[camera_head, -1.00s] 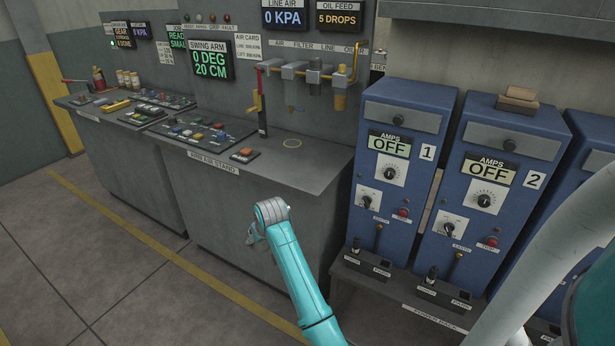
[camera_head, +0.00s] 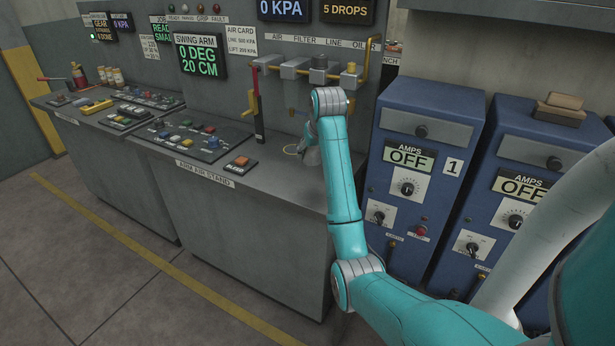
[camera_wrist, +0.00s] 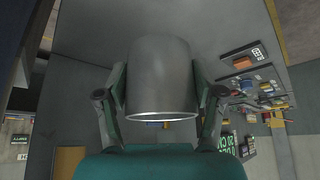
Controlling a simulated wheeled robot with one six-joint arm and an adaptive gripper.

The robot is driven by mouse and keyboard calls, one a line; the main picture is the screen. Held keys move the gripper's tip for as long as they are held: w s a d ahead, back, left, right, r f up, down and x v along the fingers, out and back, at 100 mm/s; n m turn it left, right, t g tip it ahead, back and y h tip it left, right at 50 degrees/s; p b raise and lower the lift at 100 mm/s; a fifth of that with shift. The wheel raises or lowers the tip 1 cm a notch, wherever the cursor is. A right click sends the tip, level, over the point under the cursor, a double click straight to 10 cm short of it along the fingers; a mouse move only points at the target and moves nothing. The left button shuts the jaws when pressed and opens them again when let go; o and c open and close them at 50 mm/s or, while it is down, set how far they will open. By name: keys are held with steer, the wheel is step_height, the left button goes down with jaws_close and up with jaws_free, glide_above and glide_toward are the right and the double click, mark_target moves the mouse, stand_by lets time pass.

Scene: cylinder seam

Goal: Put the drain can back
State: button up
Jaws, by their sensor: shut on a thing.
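My gripper (camera_wrist: 161,100) is shut on the drain can (camera_wrist: 160,75), a plain grey cylinder with a bright rim, held between both fingers in the wrist view. Whether the can touches the bench is unclear. The air line filter row (camera_head: 320,65) is on the panel behind.
A small box with an orange button (camera_head: 240,163) and a control board (camera_head: 185,138) are further left. Blue power cabinets (camera_head: 420,165) stand close on the right. Bench top between button box and ring is clear.

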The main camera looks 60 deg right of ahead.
step_height(320, 180, down, 10)
steer(key=shift+d+r, duration=0.1)
stand_by(0.4)
steer(key=o, duration=1.3)
